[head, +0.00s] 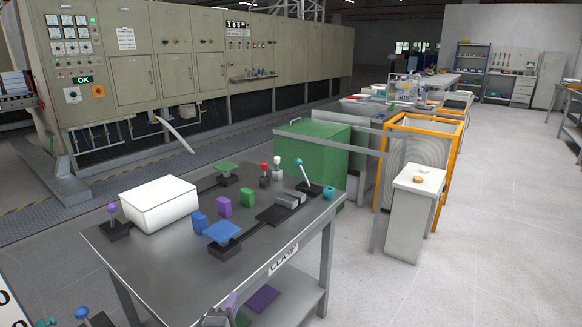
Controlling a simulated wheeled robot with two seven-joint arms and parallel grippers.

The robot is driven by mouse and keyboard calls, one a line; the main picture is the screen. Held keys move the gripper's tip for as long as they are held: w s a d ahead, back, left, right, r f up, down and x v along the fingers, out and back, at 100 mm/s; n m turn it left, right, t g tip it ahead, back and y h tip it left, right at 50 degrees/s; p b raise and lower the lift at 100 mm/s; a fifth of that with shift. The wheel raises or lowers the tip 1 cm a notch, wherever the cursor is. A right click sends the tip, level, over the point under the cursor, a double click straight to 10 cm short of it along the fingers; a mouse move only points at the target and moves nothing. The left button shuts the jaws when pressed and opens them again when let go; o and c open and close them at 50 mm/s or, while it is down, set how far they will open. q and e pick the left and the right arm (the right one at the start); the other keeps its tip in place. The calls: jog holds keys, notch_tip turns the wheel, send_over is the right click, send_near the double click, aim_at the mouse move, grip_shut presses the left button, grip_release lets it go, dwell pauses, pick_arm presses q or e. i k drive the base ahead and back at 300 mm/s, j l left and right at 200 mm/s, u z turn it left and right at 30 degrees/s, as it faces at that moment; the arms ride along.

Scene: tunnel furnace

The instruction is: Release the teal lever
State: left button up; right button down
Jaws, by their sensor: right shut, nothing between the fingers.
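The teal lever (303,172) stands at the right end of the clamp table. It has a teal ball knob on a pale rod that leans up and to the left from a black base. My left gripper is not in view.
The clamp table (150,262) carries a white box (159,204), a blue plate (222,232), a green plate (228,167), coloured blocks, red and white knobs, a purple-knobbed lever (113,216) and a teal piece (329,193).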

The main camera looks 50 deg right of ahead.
aim_at(298, 162)
jog(key=i+l, duration=0.15)
jog(key=l, duration=0.2)
jog(key=i+l, duration=0.15)
jog(key=l, duration=0.2)
jog(key=i+l, duration=0.2)
jog(key=l, duration=0.15)
jog(key=i+l, duration=0.15)
jog(key=l, duration=0.2)
jog(key=i+l, duration=0.15)
jog(key=l, duration=0.2)
jog(key=i+l, duration=0.15)
jog(key=l, duration=0.2)
jog(key=i+l, duration=0.2)
jog(key=l, duration=0.15)
